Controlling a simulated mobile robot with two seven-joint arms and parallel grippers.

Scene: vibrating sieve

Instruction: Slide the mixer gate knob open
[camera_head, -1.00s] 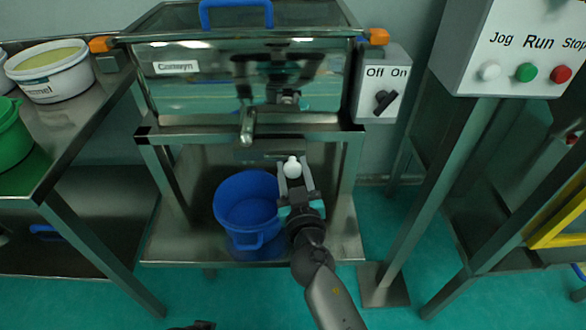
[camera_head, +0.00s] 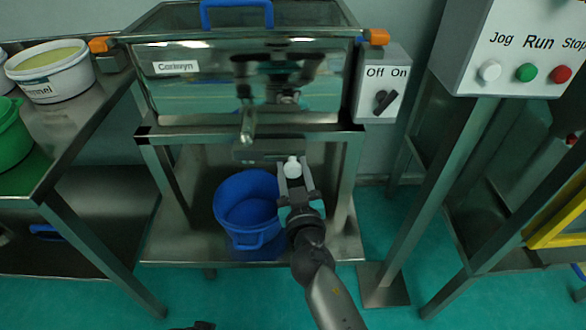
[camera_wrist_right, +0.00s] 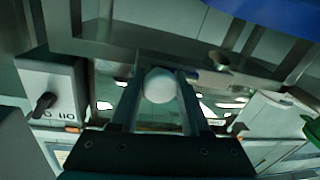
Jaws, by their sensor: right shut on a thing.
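The mixer (camera_head: 236,88) is a steel box on a steel stand in the middle of the head view. The mixer gate knob (camera_head: 292,168) is a white ball under the mixer's front edge, at the right of a flat grey gate plate (camera_head: 258,150). My right gripper (camera_head: 293,178) reaches up from below and is shut on the knob. In the right wrist view the white knob (camera_wrist_right: 160,86) sits between the two fingers (camera_wrist_right: 158,100).
A blue bucket (camera_head: 247,182) stands on the lower shelf, left of my right gripper. An Off/On switch box (camera_head: 374,110) is on the mixer's right. A Jog/Run/Stop panel (camera_head: 505,75) stands farther right. A table with tubs (camera_head: 48,88) is at the left.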

